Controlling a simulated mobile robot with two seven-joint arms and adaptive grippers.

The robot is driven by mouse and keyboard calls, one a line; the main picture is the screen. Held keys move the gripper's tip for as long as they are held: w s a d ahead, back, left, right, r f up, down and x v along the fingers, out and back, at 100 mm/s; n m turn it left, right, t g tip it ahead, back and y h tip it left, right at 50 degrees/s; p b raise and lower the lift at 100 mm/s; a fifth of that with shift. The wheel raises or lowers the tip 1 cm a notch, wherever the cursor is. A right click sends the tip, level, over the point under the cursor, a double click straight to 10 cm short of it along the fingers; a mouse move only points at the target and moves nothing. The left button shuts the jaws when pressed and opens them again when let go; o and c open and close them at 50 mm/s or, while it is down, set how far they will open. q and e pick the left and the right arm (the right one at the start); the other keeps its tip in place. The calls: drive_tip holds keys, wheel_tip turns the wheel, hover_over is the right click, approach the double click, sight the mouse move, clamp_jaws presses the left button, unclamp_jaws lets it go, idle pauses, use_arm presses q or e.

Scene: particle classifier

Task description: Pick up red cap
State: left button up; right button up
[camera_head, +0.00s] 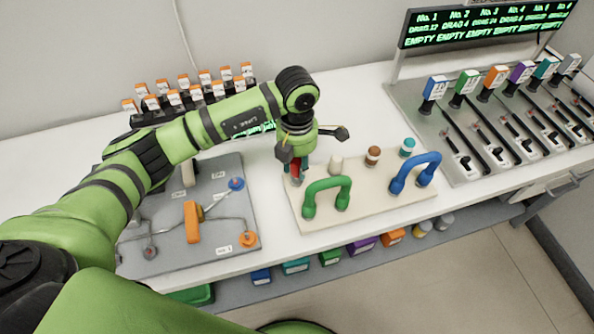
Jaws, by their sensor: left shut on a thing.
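My left gripper (297,167) points down over the left back corner of a cream board (375,212). It is shut on a red cap (296,168), which shows only in part between the fingers. The gripper's body and fingers hide the rest of the cap, and I cannot tell whether it touches the board. My right gripper is not in view.
On the board stand a green handle (327,186), a blue handle (416,171), a white cap (336,164), a brown cap (373,155) and a teal cap (408,147). A grey panel (215,218) lies left. A dispenser rack (476,150) stands right.

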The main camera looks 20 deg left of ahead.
use_arm(q)
drive_tip(key=w+d+r+b, duration=0.1)
drive_tip(key=d+r+b, duration=0.3)
drive_tip(key=d+r, duration=0.4)
drive_tip(key=d, duration=0.3)
drive_tip(key=shift+w+d, duration=0.15)
drive_tip(key=shift+d, duration=0.2)
drive_tip(key=shift+r, duration=0.1)
drive_tip(key=shift+r+p, duration=1.25)
drive_tip(key=shift+r, duration=0.95)
wheel_tip(320, 180, up, 3)
drive_tip(key=shift+p, duration=0.7)
drive_tip(key=shift+a, duration=0.1)
